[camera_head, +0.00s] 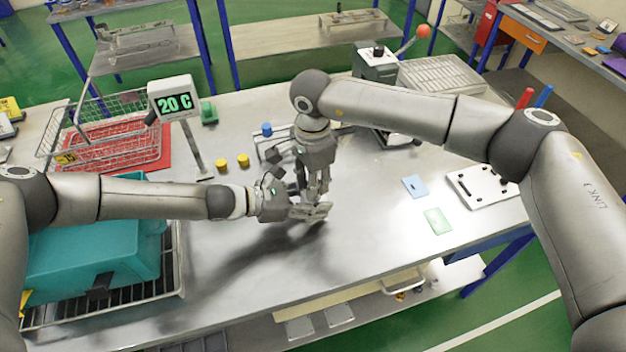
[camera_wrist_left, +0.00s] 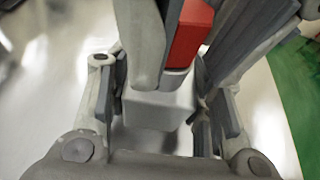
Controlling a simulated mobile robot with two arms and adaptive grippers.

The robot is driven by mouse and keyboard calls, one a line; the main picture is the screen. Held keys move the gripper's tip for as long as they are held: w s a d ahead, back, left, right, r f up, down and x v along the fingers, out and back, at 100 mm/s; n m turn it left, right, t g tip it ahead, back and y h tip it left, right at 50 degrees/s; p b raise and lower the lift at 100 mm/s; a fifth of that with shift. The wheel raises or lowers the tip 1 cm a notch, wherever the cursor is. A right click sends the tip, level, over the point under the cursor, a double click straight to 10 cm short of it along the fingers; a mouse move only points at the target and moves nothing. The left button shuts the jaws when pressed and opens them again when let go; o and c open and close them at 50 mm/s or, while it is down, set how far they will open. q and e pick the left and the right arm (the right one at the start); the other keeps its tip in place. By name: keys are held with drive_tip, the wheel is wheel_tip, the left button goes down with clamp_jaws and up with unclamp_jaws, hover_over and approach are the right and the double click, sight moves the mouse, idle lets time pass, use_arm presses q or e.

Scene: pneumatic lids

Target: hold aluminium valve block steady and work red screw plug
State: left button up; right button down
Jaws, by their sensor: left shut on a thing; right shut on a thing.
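The aluminium valve block (camera_wrist_left: 158,108) shows as a pale grey block in the left wrist view, between the fingers of my left gripper (camera_head: 306,210). That gripper is shut on it, low over the bare tabletop. The red screw plug (camera_wrist_left: 192,32) stands above the block in the left wrist view. My right gripper (camera_head: 315,190) comes down from above and is shut on the plug, its fingers on both sides of it. In the head view, the fingers hide the block and plug. I cannot tell how far the plug is seated.
Yellow caps (camera_head: 243,160) and a small rack with a blue cap (camera_head: 267,129) lie behind the grippers. A teal case (camera_head: 75,262) is at left front. Cards (camera_head: 438,221) lie right; the front middle tabletop is clear.

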drive_tip(key=shift+m, duration=0.4)
drive_tip(key=m, duration=0.4)
drive_tip(key=shift+a, duration=0.1)
drive_tip(key=c, duration=1.1)
unclamp_jaws()
drive_tip(key=shift+w+m, duration=0.1)
drive_tip(key=shift+m, duration=0.2)
drive_tip(key=shift+r, duration=3.5)
drive_tip(key=shift+r, duration=0.15)
wheel_tip(320, 180, up, 12)
drive_tip(key=shift+f, duration=0.15)
